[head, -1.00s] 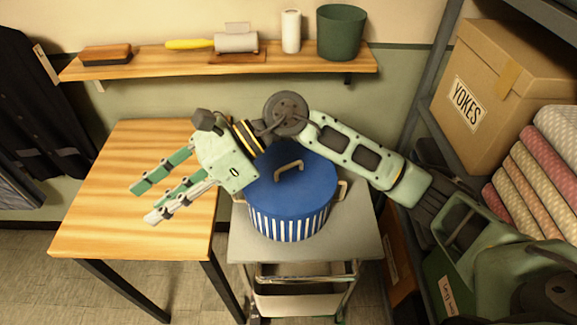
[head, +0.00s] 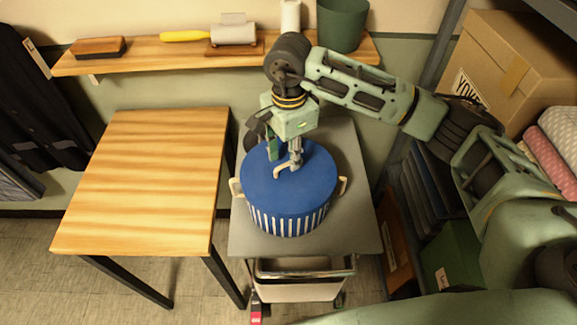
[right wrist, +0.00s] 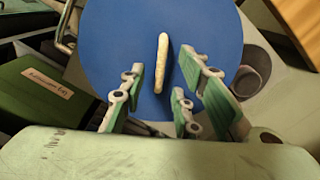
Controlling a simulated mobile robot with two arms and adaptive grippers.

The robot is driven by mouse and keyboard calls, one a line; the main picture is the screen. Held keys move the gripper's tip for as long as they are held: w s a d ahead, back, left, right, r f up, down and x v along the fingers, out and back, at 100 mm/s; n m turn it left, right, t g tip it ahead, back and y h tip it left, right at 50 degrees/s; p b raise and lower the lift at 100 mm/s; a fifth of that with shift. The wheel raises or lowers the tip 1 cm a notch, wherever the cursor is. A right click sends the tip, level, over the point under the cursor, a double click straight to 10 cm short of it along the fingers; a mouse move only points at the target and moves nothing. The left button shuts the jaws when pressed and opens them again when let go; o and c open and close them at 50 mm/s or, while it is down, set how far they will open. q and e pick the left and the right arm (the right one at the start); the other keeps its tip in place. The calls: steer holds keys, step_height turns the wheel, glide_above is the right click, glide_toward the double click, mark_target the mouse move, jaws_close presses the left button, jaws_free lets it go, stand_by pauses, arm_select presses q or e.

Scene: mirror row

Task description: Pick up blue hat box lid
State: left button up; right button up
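The blue hat box lid (head: 305,192) sits on a blue-and-white striped round box (head: 290,222) with cream side handles. A cream bar handle (head: 286,172) stands on top of the lid. My right gripper (head: 284,158) points down above the lid, its fingertips close to the handle. In the right wrist view, the open green-padded fingers (right wrist: 168,98) have the lid handle (right wrist: 161,62) in the gap between them, with space on both sides. I cannot tell how far the fingertips are above the lid (right wrist: 210,35). My left gripper is not in view.
The box stands on a grey cart (head: 352,215). A bare wooden table (head: 150,180) is to its left. A wall shelf (head: 140,62) holds a brush, a roller and a green bin (head: 342,22). A rack with a cardboard box (head: 505,75) and fabric rolls is at right.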

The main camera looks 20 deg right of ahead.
mark_target(288, 168)
steer(key=shift+f, duration=1.1)
jaws_close()
